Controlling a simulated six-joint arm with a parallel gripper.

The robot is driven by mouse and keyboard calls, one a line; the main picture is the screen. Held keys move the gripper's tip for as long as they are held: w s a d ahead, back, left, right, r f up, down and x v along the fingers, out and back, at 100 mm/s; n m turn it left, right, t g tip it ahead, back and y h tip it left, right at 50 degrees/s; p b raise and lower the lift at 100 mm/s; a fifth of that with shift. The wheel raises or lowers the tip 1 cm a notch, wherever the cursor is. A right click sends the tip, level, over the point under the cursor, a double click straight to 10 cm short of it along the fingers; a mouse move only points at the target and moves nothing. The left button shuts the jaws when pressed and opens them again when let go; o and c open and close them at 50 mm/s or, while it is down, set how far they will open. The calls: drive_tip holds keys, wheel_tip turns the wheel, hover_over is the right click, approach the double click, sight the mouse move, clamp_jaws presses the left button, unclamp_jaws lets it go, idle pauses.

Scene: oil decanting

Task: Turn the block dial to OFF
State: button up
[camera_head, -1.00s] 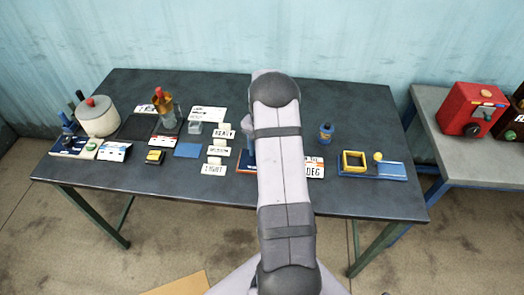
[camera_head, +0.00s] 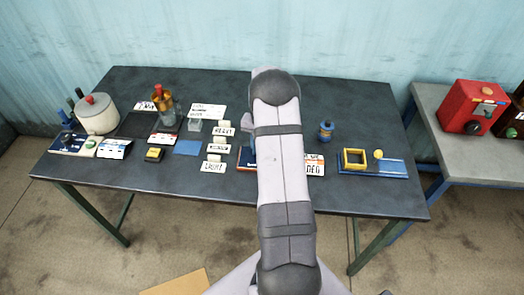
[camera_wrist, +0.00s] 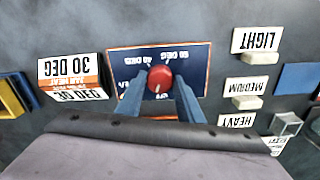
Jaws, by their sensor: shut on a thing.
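The block dial is a red round knob (camera_wrist: 160,79) with a pale mark on its lower side in the wrist view. It sits on a dark blue panel (camera_wrist: 196,59) with an orange edge and upside-down DEG markings. I cannot read an OFF mark. My gripper (camera_wrist: 160,88) has its two blue fingers on either side of the knob, shut on it. In the head view my arm hides the knob and gripper; only a sliver of the panel (camera_head: 246,158) shows.
A 30 DEG card block (camera_wrist: 70,70) stands left of the panel in the wrist view. LIGHT (camera_wrist: 257,40), MEDIUM (camera_wrist: 253,86) and HEAVY (camera_wrist: 237,120) cards stand to its right.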

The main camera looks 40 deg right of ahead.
drive_tip(key=shift+n+b, duration=0.7)
drive_tip(key=shift+n, duration=1.5)
drive_tip(key=o, duration=1.1)
drive_tip(key=shift+r, duration=0.15)
drive_tip(key=shift+r+b, duration=1.35)
drive_tip(key=shift+r, duration=2.2)
